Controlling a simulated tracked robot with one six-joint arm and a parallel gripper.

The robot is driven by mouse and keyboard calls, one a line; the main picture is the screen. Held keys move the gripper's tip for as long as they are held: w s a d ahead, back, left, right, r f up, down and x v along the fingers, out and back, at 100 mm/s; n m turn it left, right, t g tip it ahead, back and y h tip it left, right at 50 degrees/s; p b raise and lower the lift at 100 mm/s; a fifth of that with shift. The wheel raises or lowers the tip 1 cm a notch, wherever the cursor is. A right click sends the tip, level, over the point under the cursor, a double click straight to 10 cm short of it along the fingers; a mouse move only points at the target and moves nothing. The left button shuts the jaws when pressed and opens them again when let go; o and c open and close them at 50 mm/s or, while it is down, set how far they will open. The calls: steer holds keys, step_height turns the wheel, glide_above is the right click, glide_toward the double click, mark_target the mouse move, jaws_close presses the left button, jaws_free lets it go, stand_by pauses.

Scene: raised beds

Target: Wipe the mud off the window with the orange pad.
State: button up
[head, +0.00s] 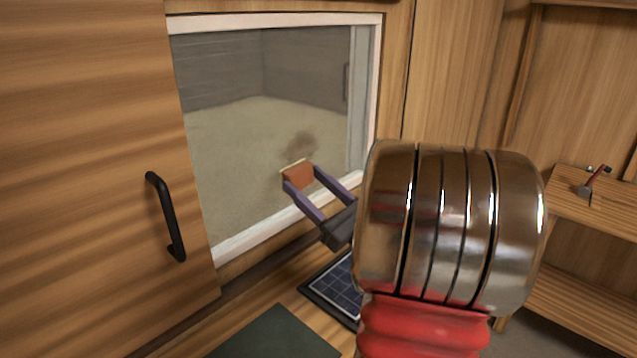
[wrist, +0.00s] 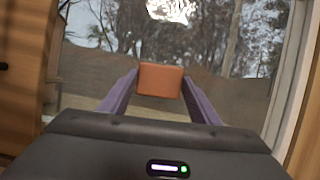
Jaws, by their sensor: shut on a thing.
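The window (head: 225,150) has a white frame and fills the upper middle of the head view. A brown mud smear (head: 301,144) shows on its glass at the lower right. My gripper (head: 299,179) has purple fingers shut on the orange pad (head: 298,174), just below the smear and in front of the glass. I cannot tell whether the pad touches the glass. In the wrist view the pad (wrist: 160,80) sits between the fingertips, with the window glass behind it. The mud is not clear in the wrist view.
A dark solar panel (head: 336,287) and a green mat (head: 274,336) lie on the wooden surface below the window. A door with a black handle (head: 166,217) is at left. Shelves with a small red-handled tool (head: 594,182) stand at right.

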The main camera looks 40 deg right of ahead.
mark_target(303, 185)
steer(key=shift+w, duration=1.8)
steer(key=shift+w+a, duration=0.1)
steer(key=shift+w, duration=0.85)
steer(key=shift+s+d, duration=0.1)
steer(key=shift+d, duration=1.85)
steer(key=shift+w+d, duration=0.2)
steer(key=shift+d, duration=1.7)
steer(key=shift+d, duration=1.9)
steer(key=shift+d, duration=0.1)
